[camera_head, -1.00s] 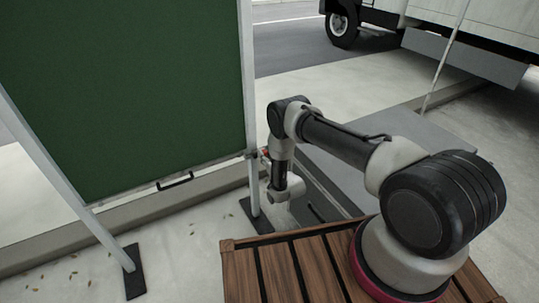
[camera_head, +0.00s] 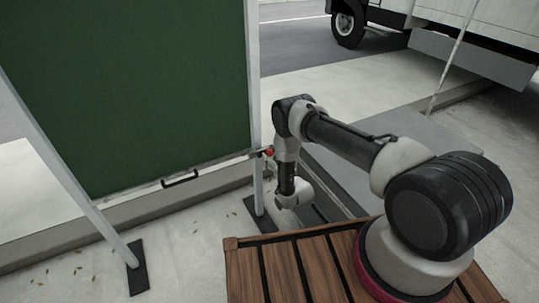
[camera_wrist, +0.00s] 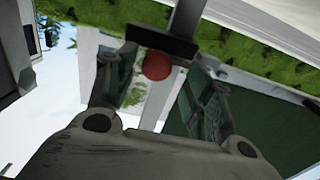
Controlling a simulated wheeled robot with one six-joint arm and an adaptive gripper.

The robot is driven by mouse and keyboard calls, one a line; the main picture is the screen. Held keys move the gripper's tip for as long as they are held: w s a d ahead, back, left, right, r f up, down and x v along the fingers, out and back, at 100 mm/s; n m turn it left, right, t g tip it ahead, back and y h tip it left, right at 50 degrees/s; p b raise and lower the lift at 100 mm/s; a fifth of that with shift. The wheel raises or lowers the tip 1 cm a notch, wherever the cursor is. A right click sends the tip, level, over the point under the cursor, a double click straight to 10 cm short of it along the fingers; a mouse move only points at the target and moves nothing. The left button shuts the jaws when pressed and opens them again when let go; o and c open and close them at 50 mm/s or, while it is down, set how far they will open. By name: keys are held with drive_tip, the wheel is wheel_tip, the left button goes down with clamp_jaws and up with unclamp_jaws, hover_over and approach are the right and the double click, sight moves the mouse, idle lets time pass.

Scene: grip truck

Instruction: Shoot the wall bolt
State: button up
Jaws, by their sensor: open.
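The wall bolt shows as a red ball knob (camera_wrist: 157,66) beside a dark bracket (camera_wrist: 162,42) in the wrist view. In the head view the small red knob (camera_head: 269,152) is at the lower right edge of the green panel (camera_head: 130,90), by its right post. My gripper (camera_wrist: 156,75) is open, with one finger on each side of the knob in the wrist picture. I cannot tell whether either finger touches it or how far ahead it lies. In the head view the gripper fingers are not clear behind my wrist.
The panel has a black handle (camera_head: 180,179) low down and posts on dark feet (camera_head: 138,268). A low kerb (camera_head: 110,222) runs behind it. A wooden slatted deck (camera_head: 290,268) lies under my arm. A truck (camera_head: 470,40) stands at the back right.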

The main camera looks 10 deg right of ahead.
drive_tip(key=v, duration=0.8)
drive_tip(key=shift+s, duration=0.3)
drive_tip(key=s+d+f+g+h, duration=0.2)
drive_tip(key=s+f+g, duration=0.3)
drive_tip(key=f+g, duration=0.15)
drive_tip(key=s+d+f+g+h, duration=0.2)
drive_tip(key=s+f+g, duration=0.3)
drive_tip(key=f, duration=0.3)
drive_tip(key=s+d+r+m+g+h, duration=0.1)
drive_tip(key=s+d+r+g, duration=0.15)
drive_tip(key=r, duration=0.95)
drive_tip(key=s+d+r+g, duration=0.2)
drive_tip(key=s+r+g, duration=0.15)
drive_tip(key=r, duration=0.85)
drive_tip(key=s+d+r+m+g+h, duration=0.1)
drive_tip(key=s+d+r+g, duration=0.15)
drive_tip(key=r, duration=0.95)
drive_tip(key=s+d+r+t, duration=0.2)
drive_tip(key=s+r, duration=0.4)
drive_tip(key=r, duration=0.5)
drive_tip(key=s+d+r+m+t, duration=0.1)
drive_tip(key=s+r+t, duration=0.1)
drive_tip(key=s+r, duration=0.4)
drive_tip(key=s+d+r+t, duration=0.2)
drive_tip(key=s+r, duration=0.4)
drive_tip(key=r, duration=1)
drive_tip(key=shift+s+d+m+t, duration=0.3)
drive_tip(key=shift+s+t, duration=0.1)
drive_tip(key=shift+t, duration=0.2)
